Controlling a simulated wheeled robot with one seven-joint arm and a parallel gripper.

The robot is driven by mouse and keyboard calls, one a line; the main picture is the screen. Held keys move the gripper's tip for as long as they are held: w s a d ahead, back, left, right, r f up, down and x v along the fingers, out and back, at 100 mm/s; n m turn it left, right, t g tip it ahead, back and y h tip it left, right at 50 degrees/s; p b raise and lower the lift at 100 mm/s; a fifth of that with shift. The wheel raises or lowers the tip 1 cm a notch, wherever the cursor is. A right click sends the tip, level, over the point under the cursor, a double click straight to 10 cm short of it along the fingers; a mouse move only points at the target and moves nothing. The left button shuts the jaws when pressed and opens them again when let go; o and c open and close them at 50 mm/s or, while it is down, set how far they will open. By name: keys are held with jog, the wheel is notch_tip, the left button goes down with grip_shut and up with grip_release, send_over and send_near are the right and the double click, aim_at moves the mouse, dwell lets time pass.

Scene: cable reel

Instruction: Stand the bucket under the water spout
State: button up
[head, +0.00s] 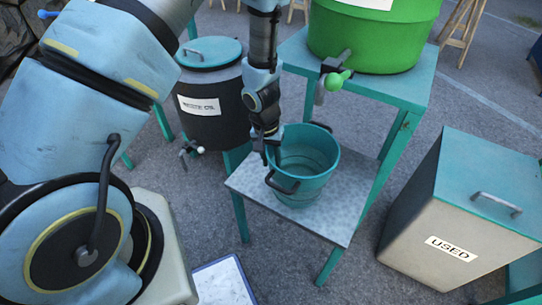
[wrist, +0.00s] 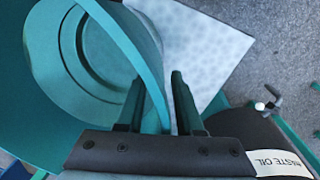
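The teal bucket (head: 312,188) stands upright on a low white-topped stand (head: 325,222), empty as far as I see. It also shows in the wrist view (wrist: 60,75). My gripper (head: 267,148) is at the bucket's left rim. In the wrist view my gripper (wrist: 155,85) has its fingers apart, one inside the bucket and one outside, with the wall between them and a gap at the outer finger. The grey spout (head: 319,92) with a green handle hangs from the green water tank (head: 370,40), above the bucket's back right side. Exact alignment is hard to tell.
A dark waste oil drum (head: 212,130) with a tap stands left of the stand. A bin labelled USED (head: 425,215) stands to the right. The teal table (head: 405,88) under the tank rises behind the bucket. A white board (head: 222,283) lies at the front.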

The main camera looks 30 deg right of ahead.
notch_tip(320, 180, up, 12)
jog(key=p, duration=0.2)
jog(key=w+a+r+n, duration=0.2)
jog(key=a+r, duration=0.3)
jog(key=a, duration=0.3)
jog(key=w+a+r+n, duration=0.2)
jog(key=w+a+r, duration=0.2)
jog(key=a, duration=0.4)
jog(key=shift+w+r+t+h, duration=0.3)
jog(key=shift+r+h, duration=0.1)
jog(key=shift+r, duration=0.5)
jog(key=shift+o, duration=0.4)
jog(key=a+r+n+t, duration=0.1)
jog(key=a+r, duration=0.2)
jog(key=a, duration=0.4)
jog(key=s+a+r+n+y, duration=0.1)
jog(key=a+r+n, duration=0.1)
jog(key=a, duration=0.6)
jog(key=shift+s+r+t, duration=0.25)
jog(key=shift+r+t, duration=0.15)
jog(key=shift+r, duration=0.4)
